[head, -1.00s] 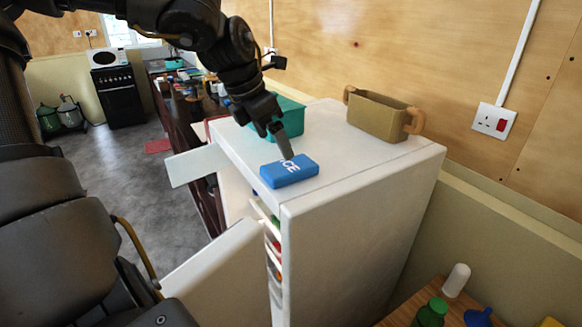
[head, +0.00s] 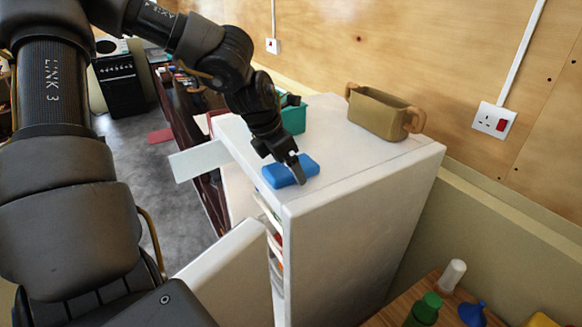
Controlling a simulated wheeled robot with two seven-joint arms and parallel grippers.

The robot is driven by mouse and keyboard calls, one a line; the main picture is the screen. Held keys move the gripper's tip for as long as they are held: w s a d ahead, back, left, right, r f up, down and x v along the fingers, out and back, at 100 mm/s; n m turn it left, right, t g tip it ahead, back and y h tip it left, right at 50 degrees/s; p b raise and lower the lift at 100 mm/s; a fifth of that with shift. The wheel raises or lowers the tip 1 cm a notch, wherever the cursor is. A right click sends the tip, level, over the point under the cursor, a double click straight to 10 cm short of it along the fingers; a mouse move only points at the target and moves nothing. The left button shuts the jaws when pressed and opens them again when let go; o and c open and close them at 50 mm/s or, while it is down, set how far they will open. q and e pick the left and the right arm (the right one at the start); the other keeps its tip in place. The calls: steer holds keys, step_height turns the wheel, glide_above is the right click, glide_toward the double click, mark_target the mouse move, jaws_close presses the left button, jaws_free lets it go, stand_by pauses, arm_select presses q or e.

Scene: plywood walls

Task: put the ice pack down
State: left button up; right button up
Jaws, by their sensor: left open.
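The blue ice pack (head: 277,176) lies flat on the white top of the fridge (head: 340,165), near its front left edge. My left gripper (head: 297,172) is open and points down right at the ice pack, with a finger in front of part of it and covering its lettering. I cannot tell whether the fingers touch it. My right gripper is not in view.
A brown two-handled container (head: 377,115) and a teal bin (head: 293,116) stand farther back on the fridge top. The fridge door (head: 225,268) hangs open at the front. A wooden table (head: 405,306) with a green bottle (head: 426,309) is at lower right.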

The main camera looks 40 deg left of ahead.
arm_select(q)
steer(key=shift+s, duration=0.1)
steer(key=shift+c, duration=0.8)
steer(key=c, duration=1.2)
steer(key=shift+o, duration=0.2)
steer(key=shift+r, duration=0.1)
steer(key=shift+w+r+b, duration=0.2)
steer(key=shift+r+b, duration=0.1)
steer(key=shift+r, duration=0.3)
steer(key=b+v, duration=0.1)
steer(key=v, duration=0.1)
steer(key=s+b+v, duration=0.1)
steer(key=v, duration=0.2)
steer(key=d+b+v, duration=0.1)
steer(key=v, duration=0.2)
steer(key=shift+s+f, duration=0.25)
steer(key=shift+s, duration=0.05)
steer(key=s+r+b, duration=0.3)
steer(key=s+r, duration=0.1)
steer(key=s, duration=0.5)
steer(key=shift+s+d+r, duration=0.15)
steer(key=shift+s+r, duration=0.2)
